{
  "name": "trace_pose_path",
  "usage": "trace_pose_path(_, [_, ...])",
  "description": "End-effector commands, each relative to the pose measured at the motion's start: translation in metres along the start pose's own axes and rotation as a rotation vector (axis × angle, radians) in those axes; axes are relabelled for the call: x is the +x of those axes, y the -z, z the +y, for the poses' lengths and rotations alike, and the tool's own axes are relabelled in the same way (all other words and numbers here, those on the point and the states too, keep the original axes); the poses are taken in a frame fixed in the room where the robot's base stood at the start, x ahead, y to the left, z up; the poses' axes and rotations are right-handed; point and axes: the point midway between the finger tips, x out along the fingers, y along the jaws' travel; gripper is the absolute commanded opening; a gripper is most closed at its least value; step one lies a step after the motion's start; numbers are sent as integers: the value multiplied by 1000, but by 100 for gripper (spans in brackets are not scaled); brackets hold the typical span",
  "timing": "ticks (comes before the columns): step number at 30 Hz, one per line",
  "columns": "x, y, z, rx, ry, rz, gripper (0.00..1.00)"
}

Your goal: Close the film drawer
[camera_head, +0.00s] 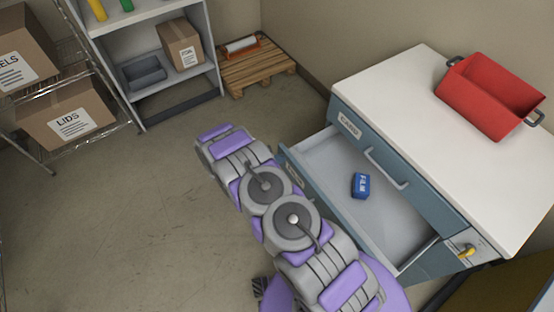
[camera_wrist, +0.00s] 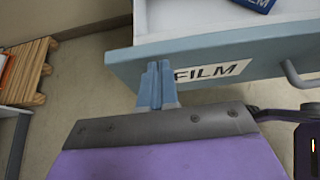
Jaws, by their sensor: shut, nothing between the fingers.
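The film drawer (camera_head: 320,160) stands open from a blue cabinet in the head view, pulled out toward the left. A small blue film box (camera_head: 361,186) lies inside it. In the wrist view the drawer's blue front (camera_wrist: 125,62) carries a FILM label (camera_wrist: 212,72), with a grey handle (camera_wrist: 297,74) to its right. My gripper (camera_wrist: 158,68) is shut and empty, its fingertips over the drawer front just left of the label. I cannot tell whether they touch it. My arm hides part of the drawer front in the head view, and the fingers are not clear there.
Another closed drawer front (camera_head: 395,172) with a handle sits above the open one. A red bin (camera_head: 480,92) stands on the white cabinet top (camera_head: 400,85). A wooden pallet (camera_head: 257,68), shelves and cardboard boxes (camera_head: 66,115) line the back. The floor at left is clear.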

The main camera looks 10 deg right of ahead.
Motion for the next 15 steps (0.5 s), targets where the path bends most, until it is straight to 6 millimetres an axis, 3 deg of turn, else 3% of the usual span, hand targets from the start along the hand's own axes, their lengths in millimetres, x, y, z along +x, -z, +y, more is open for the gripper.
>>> trace_pose_path(15, [94, -55, -3, 9, 7, 3, 0])
